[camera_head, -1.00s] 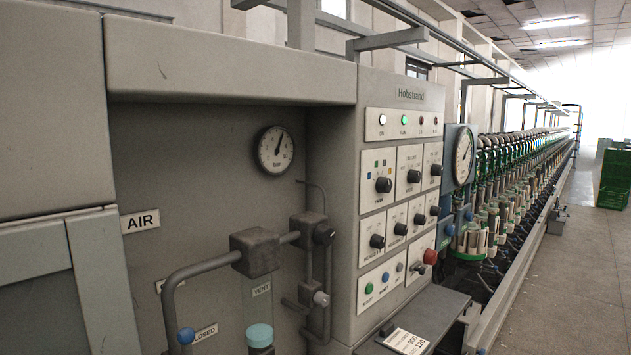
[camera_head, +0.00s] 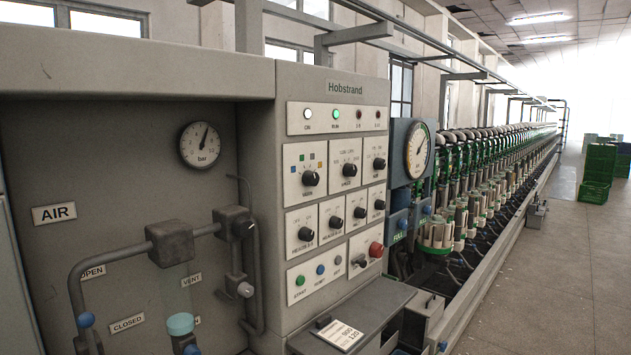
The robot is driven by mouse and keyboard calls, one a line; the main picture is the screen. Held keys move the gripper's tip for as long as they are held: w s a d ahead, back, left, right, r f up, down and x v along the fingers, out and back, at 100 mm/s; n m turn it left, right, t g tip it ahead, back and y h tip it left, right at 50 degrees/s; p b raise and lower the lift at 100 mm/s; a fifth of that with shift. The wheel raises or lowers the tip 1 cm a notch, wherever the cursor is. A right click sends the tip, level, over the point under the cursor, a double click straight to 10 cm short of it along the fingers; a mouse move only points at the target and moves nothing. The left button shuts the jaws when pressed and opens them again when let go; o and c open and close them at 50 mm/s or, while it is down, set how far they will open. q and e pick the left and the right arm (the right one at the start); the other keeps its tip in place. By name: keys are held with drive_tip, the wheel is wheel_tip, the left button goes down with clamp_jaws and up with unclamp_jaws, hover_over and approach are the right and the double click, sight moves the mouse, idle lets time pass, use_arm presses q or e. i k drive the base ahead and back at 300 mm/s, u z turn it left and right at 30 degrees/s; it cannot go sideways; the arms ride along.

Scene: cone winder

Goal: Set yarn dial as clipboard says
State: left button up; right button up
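The grey control panel (camera_head: 331,88) marked Hobstrand carries several black dial knobs. The upper row has one with coloured squares around it (camera_head: 311,178), a middle one (camera_head: 349,170) and a right one (camera_head: 379,163). The lower row holds smaller knobs, such as the leftmost (camera_head: 307,233). The knob captions are too small to read surely, so I cannot tell which is the yarn dial. A white printed sheet (camera_head: 340,335), perhaps the clipboard, lies on the dark shelf (camera_head: 375,302) below; 900 and 120 seem legible, the rest is not. Neither gripper is in view.
A red knob (camera_head: 376,249) and coloured buttons sit low on the panel. Left is a recess with an air gauge (camera_head: 200,144), pipes (camera_head: 120,252) and valves. A large gauge (camera_head: 417,150) and a row of winding spindles stand right. The aisle floor (camera_head: 560,270) is clear.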

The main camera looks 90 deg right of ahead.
sight(310, 179)
drive_tip(key=k, duration=1.1)
drive_tip(key=u, duration=1.2)
drive_tip(key=i, duration=0.1)
drive_tip(key=z, duration=2.65)
drive_tip(key=i, duration=0.6)
drive_tip(key=u, duration=0.15)
drive_tip(key=k, duration=0.85)
drive_tip(key=z, duration=0.15)
drive_tip(key=i, duration=0.9)
drive_tip(key=u, duration=0.05)
